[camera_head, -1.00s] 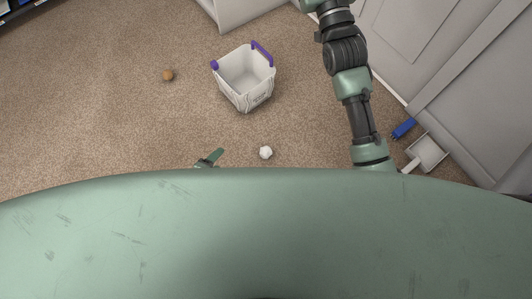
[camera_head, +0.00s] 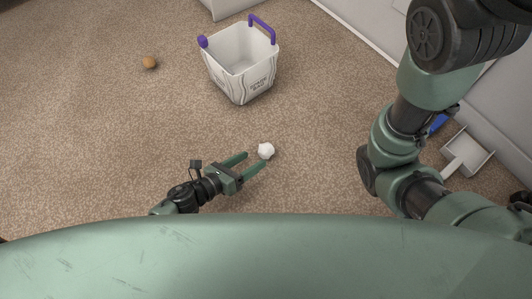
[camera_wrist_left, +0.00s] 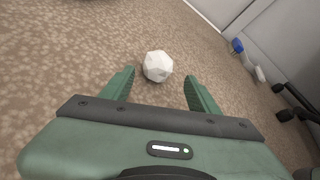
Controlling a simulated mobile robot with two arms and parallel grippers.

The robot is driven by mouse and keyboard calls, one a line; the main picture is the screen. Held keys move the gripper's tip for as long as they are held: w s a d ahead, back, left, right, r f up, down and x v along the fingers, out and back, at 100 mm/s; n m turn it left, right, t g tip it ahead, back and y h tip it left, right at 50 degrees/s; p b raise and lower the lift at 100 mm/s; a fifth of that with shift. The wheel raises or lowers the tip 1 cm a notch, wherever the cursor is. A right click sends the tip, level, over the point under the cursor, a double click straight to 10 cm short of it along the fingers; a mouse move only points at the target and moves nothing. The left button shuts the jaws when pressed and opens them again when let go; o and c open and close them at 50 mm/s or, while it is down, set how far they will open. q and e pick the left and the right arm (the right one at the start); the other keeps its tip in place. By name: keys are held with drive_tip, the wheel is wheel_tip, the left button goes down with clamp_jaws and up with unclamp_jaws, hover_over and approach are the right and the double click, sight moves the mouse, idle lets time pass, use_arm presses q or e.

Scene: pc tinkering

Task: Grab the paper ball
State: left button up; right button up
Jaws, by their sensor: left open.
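The paper ball (camera_head: 266,150) is small, white and faceted, lying on the brown carpet in the head view. It also shows in the left wrist view (camera_wrist_left: 158,66), ahead of the gap between the fingers. My left gripper (camera_head: 249,160) is open and empty. Its two green fingers point at the ball, with their tips close to it on the near side; I cannot tell if either touches it. My right arm (camera_head: 405,130) crosses the right of the head view, and its gripper is not clearly seen.
A white basket (camera_head: 238,82) with purple handles stands beyond the ball. A brown ball (camera_head: 149,62) lies at the far left. A white dustpan (camera_head: 466,154) and a blue object (camera_head: 438,122) lie by the cabinets at right. The carpet around the paper ball is clear.

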sight(260, 153)
use_arm(q)
drive_tip(key=b+x, duration=0.3)
drive_tip(key=x, duration=0.2)
drive_tip(key=shift+w, duration=0.4)
drive_tip(key=shift+w+d, duration=0.2)
drive_tip(key=c, duration=1.1)
